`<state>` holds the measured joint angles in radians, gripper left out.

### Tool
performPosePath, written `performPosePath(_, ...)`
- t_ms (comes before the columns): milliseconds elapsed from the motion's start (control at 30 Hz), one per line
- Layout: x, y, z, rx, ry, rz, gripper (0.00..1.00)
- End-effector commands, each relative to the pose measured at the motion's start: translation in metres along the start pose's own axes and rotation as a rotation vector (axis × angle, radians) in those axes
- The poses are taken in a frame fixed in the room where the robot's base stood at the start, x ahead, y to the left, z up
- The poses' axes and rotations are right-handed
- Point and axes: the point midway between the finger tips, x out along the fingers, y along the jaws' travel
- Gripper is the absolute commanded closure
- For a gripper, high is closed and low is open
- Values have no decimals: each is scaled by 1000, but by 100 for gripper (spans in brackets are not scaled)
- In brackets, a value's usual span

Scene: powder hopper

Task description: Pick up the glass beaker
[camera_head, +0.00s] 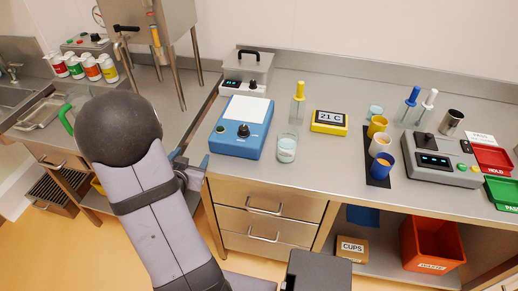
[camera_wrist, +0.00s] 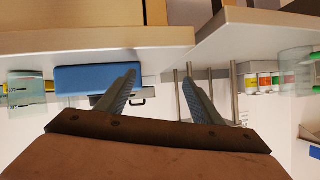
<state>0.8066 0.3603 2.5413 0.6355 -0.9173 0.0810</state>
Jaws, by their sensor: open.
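A clear glass beaker (camera_head: 287,148) with pale contents stands upright on the steel counter, just right of the blue device. The beaker also shows at the left edge of the wrist view (camera_wrist: 26,86). My gripper (camera_wrist: 158,88) is open, with nothing between its two grey fingers. In the head view my gripper (camera_head: 188,164) is partly hidden behind my arm, at the left end of the counter and apart from the beaker.
The blue device (camera_head: 236,142) stands between my gripper and the beaker. Cups on a black mat (camera_head: 376,182) are to the right. The counter in front of the beaker is clear.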

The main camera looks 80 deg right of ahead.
Motion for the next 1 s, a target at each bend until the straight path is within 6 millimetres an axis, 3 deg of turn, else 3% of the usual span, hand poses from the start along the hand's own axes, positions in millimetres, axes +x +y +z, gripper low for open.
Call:
performPosePath(33, 9, 33, -14, 29, 76, 80, 40)
performPosePath(133, 11, 90, -47, 68, 235, 222, 40)
performPosePath(300, -12, 179, -89, 75, 484, 456, 40)
performPosePath(400, -31, 222, -101, 41, 600, 577, 40)
performPosePath(433, -32, 234, -95, 17, 615, 605, 40)
performPosePath(533, -13, 245, -68, -45, 573, 586, 40)
performPosePath(667, 1, 246, -51, -79, 526, 553, 40)
performPosePath(1000, 11, 249, -51, -91, 507, 539, 40)
